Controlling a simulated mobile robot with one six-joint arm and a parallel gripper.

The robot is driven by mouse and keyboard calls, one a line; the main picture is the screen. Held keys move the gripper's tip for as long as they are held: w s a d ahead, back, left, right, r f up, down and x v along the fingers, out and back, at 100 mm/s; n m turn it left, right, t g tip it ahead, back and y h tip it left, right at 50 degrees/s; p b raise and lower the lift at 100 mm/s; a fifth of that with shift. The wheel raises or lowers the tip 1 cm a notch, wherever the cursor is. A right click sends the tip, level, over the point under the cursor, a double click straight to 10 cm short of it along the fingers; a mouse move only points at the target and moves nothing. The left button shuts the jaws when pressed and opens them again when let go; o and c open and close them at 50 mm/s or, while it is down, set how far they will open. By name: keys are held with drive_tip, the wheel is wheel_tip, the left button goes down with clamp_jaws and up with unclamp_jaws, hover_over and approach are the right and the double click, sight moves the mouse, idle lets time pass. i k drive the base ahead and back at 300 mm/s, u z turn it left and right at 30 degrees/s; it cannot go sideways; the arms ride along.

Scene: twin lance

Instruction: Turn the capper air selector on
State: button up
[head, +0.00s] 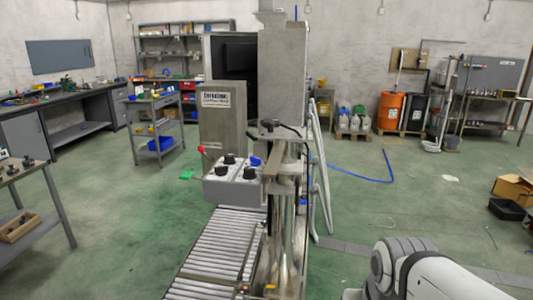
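A grey control box (235,192) is mounted on the capper machine (284,90) in the middle of the head view. Several black knobs (228,159) and a blue one (255,161) sit on top of it. A lever with a red ball end (202,150) stands at its back left. The labels are too small to read, so I cannot tell which knob is the capper air selector or how it is set. My gripper is not in view; only a part of my arm shows at the lower right, apart from the box.
A roller conveyor (215,255) runs below the control box toward me. A grey cabinet (222,117) stands behind the box. A table (45,225) stands at the left. The green floor between is mostly clear.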

sight(255, 162)
drive_tip(key=z, duration=0.1)
drive_tip(key=i, duration=1)
drive_tip(key=u, duration=0.05)
